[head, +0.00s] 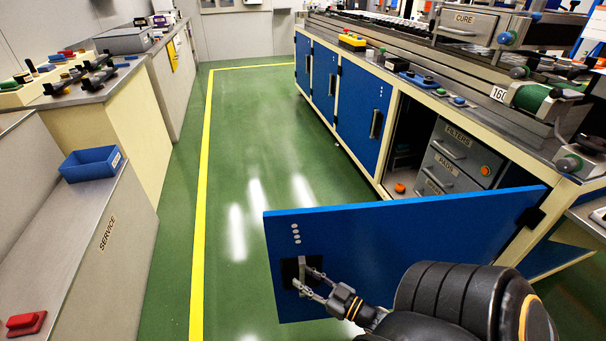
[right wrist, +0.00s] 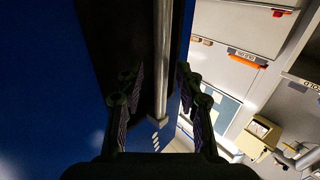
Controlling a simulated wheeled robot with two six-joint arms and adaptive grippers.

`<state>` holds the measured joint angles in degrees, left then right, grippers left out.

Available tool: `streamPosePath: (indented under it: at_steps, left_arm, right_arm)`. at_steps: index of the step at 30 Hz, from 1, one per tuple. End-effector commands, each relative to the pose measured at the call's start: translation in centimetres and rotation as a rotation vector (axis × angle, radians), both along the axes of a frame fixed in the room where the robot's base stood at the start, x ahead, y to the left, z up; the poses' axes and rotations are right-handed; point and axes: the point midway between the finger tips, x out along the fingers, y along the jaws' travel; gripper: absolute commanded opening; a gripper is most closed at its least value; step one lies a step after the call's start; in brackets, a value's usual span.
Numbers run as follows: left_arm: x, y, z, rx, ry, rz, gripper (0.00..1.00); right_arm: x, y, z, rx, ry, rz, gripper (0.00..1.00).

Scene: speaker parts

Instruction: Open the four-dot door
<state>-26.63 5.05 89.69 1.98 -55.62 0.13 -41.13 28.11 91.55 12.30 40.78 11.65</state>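The four-dot door (head: 400,235) is a blue panel swung wide open from the workbench, hinged at its right end. Its white dots (head: 296,233) sit near its free left edge, above a metal bar handle on a dark plate (head: 289,271). My right gripper (head: 310,283) is at this handle. In the right wrist view, the handle bar (right wrist: 162,60) runs between the two fingers of the gripper (right wrist: 160,100), with a visible gap on each side. The fingers are open around the bar. My left gripper is not in view.
Behind the door, the open cabinet holds grey drawers (head: 455,155) and a small orange item (head: 399,188). Other blue doors (head: 362,115) along the bench are closed. A service counter with a blue bin (head: 91,164) stands at left. The green floor between is clear.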

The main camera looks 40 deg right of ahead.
Motion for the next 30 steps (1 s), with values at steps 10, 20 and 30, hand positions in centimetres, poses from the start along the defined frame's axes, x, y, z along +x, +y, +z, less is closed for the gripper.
streamPosePath:
  at_steps: [10,20,30]
  left_arm:
    - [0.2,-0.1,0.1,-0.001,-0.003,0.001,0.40]
    - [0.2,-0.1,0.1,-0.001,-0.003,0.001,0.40]
    - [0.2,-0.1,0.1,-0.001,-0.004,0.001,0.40]
  right_arm:
    - [-8.0,-1.6,-0.1,0.000,0.006,0.000,0.36]
    - [-10.4,-2.0,0.0,-0.001,0.001,0.000,0.36]
    - [-10.3,-2.0,0.0,0.000,0.002,-0.001,0.36]
